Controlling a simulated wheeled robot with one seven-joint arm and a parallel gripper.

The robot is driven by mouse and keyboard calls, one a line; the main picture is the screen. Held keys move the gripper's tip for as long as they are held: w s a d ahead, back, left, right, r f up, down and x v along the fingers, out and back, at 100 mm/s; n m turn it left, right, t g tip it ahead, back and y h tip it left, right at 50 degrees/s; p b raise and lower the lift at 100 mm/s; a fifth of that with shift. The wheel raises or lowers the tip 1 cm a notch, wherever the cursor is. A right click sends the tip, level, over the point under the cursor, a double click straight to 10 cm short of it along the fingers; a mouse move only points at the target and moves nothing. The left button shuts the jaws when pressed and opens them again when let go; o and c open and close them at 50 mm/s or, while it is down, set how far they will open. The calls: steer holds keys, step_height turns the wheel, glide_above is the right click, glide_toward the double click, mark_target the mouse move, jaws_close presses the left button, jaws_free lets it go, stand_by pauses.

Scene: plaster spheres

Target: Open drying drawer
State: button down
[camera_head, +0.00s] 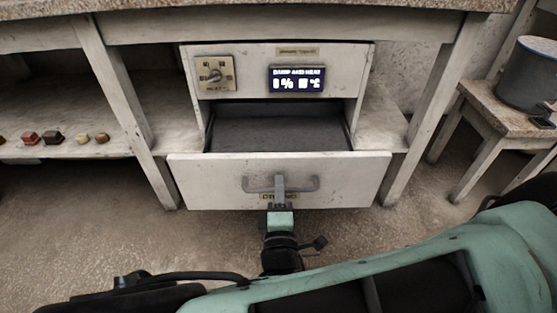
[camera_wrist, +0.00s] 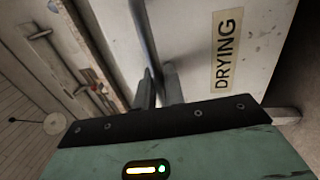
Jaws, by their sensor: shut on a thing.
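The drying drawer (camera_head: 220,177) is a worn white drawer under the bench, pulled out so its dark, empty-looking inside shows in the head view. Its front has a grey bar handle (camera_head: 307,184) at the middle. My gripper (camera_head: 280,184) is shut on the handle from the front. In the wrist view the fingers (camera_wrist: 158,88) close around the handle bar, beside the drawer front's "DRYING" label (camera_wrist: 227,50). The fingertips partly cover the handle and the label in the head view.
Above the drawer is a white panel with a dial (camera_head: 214,75) and a lit display (camera_head: 297,79). Bench legs stand on both sides. Several small blocks (camera_head: 52,137) lie on the left shelf. A grey pot (camera_head: 527,78) stands on a stool (camera_head: 500,116) at right. Bare floor lies below the drawer.

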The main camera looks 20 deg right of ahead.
steer(key=shift+r+p+v, duration=0.1)
steer(key=shift+r+v, duration=0.05)
steer(key=shift+v, duration=0.7)
steer(key=shift+r+p+v, duration=0.15)
steer(key=shift+r+v, duration=0.05)
steer(key=shift+v, duration=0.7)
steer(key=shift+r+p+v, duration=0.1)
steer(key=shift+r+v, duration=0.05)
steer(key=shift+v, duration=0.7)
steer(key=c, duration=1.9)
jaws_free()
steer(key=shift+s, duration=0.1)
